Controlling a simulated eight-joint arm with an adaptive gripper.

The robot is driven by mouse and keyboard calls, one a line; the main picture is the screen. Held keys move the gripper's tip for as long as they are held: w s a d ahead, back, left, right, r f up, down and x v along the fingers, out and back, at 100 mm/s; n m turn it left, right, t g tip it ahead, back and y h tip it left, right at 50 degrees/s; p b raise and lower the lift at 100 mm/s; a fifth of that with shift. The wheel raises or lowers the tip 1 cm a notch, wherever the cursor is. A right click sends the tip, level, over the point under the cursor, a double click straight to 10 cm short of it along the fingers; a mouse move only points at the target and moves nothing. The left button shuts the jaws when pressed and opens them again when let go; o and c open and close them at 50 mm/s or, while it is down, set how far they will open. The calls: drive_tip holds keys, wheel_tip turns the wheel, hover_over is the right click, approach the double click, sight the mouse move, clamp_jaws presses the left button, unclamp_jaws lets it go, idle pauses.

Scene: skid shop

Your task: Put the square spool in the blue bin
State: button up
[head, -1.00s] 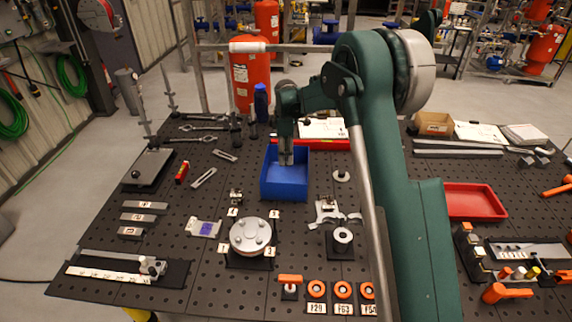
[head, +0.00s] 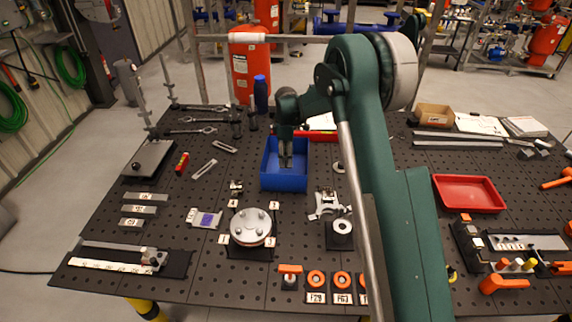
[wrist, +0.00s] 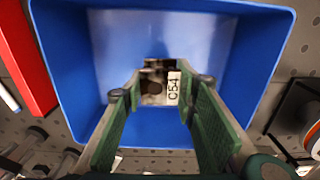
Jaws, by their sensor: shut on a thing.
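The blue bin (head: 284,183) stands on the dark perforated table, near its back middle. In the head view my gripper (head: 285,163) points down into the bin's opening, and its tips are partly lost against the blue. In the wrist view my gripper (wrist: 161,88) is shut on a grey metal block with a white C54 tag, which I take to be the square spool (wrist: 153,84). The spool is inside the bin's outline, with the bin's walls (wrist: 65,70) around it. I cannot tell whether it touches the bin's floor.
A blue bottle (head: 261,94) stands behind the bin. A round flanged metal part (head: 251,226) sits in front of it, and a metal fitting (head: 327,204) sits front right. A red tray (head: 468,193) lies beyond my arm on the right.

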drive_tip(key=shift+f, duration=1.85)
drive_tip(key=shift+f, duration=0.1)
drive_tip(key=o, duration=1)
wheel_tip(320, 180, up, 12)
drive_tip(key=shift+r, duration=0.15)
